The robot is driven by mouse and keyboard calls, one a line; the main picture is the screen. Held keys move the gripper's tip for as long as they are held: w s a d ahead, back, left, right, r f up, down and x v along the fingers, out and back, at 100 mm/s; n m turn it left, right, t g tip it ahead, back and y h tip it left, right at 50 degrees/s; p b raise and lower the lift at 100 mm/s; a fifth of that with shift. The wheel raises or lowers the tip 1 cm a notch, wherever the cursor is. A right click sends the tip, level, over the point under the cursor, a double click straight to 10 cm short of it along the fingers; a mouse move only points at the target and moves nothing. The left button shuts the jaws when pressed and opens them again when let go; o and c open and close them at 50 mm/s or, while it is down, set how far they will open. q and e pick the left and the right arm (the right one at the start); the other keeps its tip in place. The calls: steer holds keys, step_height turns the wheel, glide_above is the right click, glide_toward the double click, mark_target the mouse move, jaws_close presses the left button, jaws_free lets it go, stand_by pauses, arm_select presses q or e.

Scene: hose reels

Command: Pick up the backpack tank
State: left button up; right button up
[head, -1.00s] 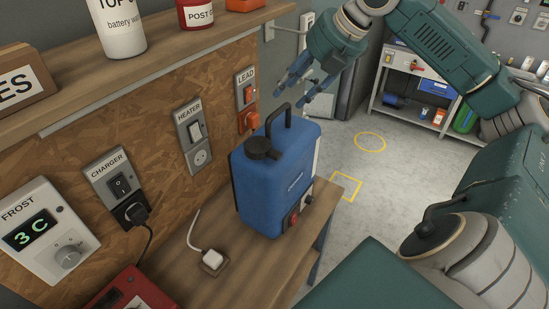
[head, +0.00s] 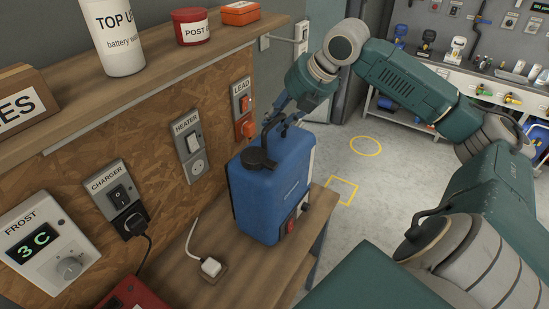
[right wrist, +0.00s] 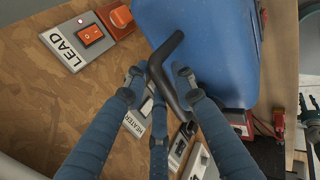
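The backpack tank (head: 272,195) is blue with a black cap (head: 258,158) and a black top handle. It stands upright on the wooden bench at its far end. My right gripper (head: 279,121) is over the tank at the handle, reaching in from above. In the right wrist view, the fingers of my right gripper (right wrist: 158,78) are spread on both sides of the black handle (right wrist: 164,72), with the blue tank (right wrist: 205,45) just beyond. The fingers look open, with no clear grip on the handle. My left gripper is not in view.
The bench (head: 190,275) carries a white plug (head: 211,267) with a cable and a red case (head: 133,296). The panel behind has the charger, heater and lead switches (head: 242,100). A shelf (head: 150,80) with containers overhangs the bench. Open floor (head: 385,195) lies to the right.

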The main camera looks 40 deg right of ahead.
jaws_close()
steer(key=shift+w+r, duration=0.1)
steer(key=shift+r, duration=0.15)
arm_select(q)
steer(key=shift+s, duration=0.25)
arm_select(e)
steer(key=shift+d, duration=0.1)
